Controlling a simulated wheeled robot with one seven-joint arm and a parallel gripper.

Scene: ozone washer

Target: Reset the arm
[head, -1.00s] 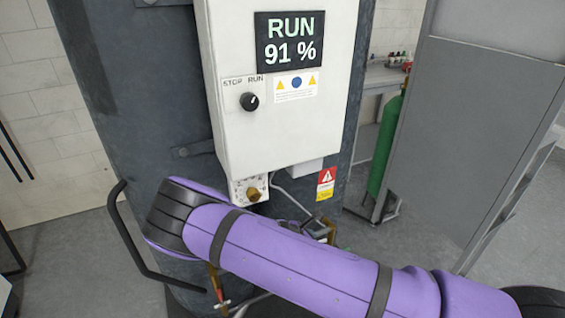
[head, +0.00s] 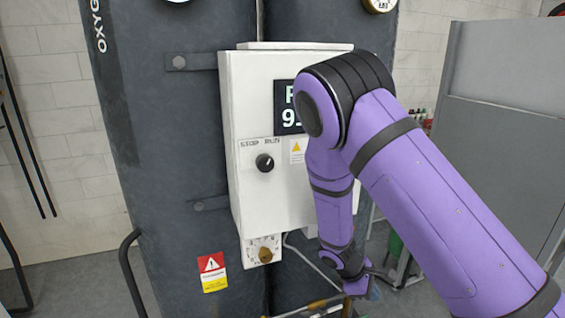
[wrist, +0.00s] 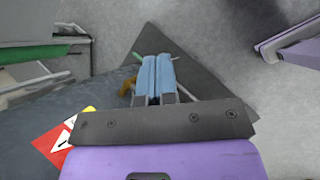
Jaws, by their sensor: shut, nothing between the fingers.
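My purple arm (head: 430,200) rises from the lower right of the head view, bends at a high black elbow and hangs down in front of the control box. My gripper (wrist: 157,62) shows in the wrist view with its two blue fingers together and nothing between them. In the head view the gripper end is small and low, beside the box's lower right, and hard to make out. The white control box (head: 237,160) has a black STOP/RUN knob (head: 265,162) turned toward RUN. Its display (head: 287,108) is partly hidden by my arm.
Two dark tanks (head: 160,130) stand behind the box, with a black handrail (head: 130,275) at lower left. A grey cabinet (head: 510,110) stands at right. Grey floor (wrist: 230,60) lies below the fingers; a red warning label (wrist: 62,135) is at lower left of the wrist view.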

